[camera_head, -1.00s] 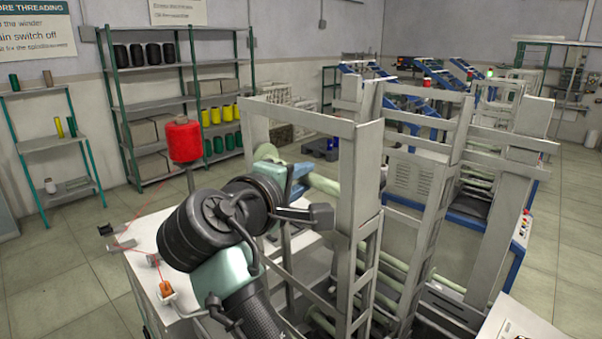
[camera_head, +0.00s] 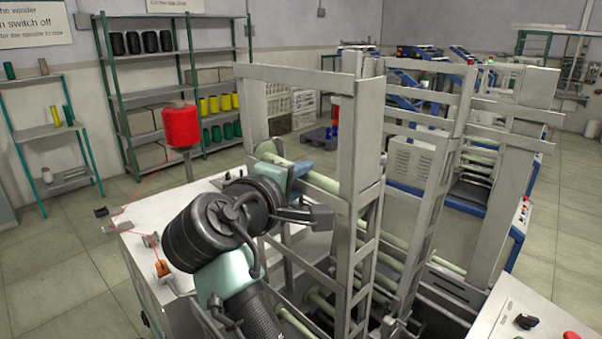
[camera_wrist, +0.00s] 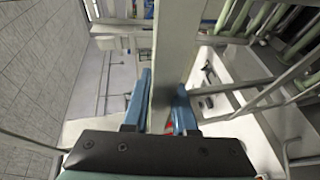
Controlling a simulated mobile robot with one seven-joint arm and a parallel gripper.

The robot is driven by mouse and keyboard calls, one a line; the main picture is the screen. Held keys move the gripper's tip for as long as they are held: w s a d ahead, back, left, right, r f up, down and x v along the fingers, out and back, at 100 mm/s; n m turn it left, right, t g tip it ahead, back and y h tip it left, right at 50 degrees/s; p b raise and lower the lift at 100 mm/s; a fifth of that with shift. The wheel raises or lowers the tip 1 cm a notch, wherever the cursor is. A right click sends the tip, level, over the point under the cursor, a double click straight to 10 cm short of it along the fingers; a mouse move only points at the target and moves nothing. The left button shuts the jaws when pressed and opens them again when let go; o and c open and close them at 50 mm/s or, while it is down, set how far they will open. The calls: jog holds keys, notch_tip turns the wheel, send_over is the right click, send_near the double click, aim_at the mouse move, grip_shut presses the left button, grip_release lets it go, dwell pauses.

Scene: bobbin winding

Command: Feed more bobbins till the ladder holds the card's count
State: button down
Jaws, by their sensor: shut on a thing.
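My gripper (camera_head: 298,178) reaches to the near left post of the grey ladder frame (camera_head: 360,130) in the head view. In the wrist view, the two blue jaws of my gripper (camera_wrist: 162,108) are close together, with a grey post (camera_wrist: 176,45) running past them. A small red bit shows low between the jaws. Several pale green bobbin-like rods (camera_head: 445,262) lie across the frame. No count card is readable.
A control panel (camera_head: 545,325) with a black knob is at the lower right. Shelves of spools (camera_head: 180,95) and a small green rack (camera_head: 50,130) stand at the back left. Blue machines (camera_head: 410,85) stand behind the frame. Open floor (camera_head: 50,270) lies to the left.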

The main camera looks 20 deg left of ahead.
jog(key=shift+r, duration=0.1)
jog(key=shift+c, duration=1.6)
grip_release()
jog(key=shift+s+r, duration=0.1)
jog(key=s+r+p, duration=0.5)
jog(key=s+r, duration=0.1)
jog(key=s, duration=0.1)
jog(key=shift+a, duration=0.15)
